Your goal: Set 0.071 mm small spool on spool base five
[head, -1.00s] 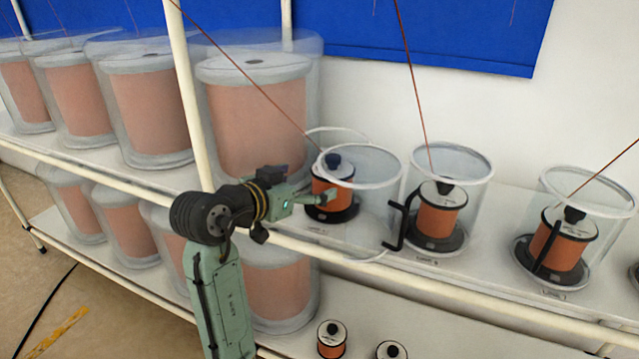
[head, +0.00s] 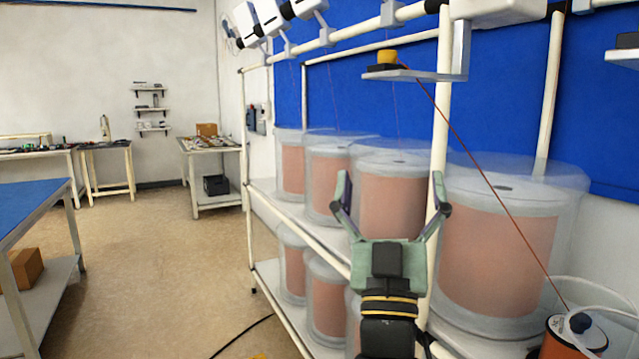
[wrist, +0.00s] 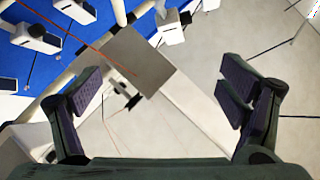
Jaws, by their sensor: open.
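My gripper (head: 391,200) is open and empty in the head view. Its two fingers point up in front of the large spools. In the wrist view my gripper (wrist: 165,85) is also open, with nothing between the fingers. A small orange spool (head: 570,347) with a pale top and dark blue knob shows at the bottom right of the head view, cut off by the frame edge. A clear curved rim stands around or behind it. My gripper is apart from it, to its left. No label can be read, and spool base five cannot be made out.
Large copper-coloured spools (head: 497,255) in clear drums fill the rack at right. A white post (head: 441,110) stands close to my gripper. A reddish wire (head: 480,165) runs from a bracket shelf (head: 415,75) down to the small spool. The floor (head: 160,270) at left is open.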

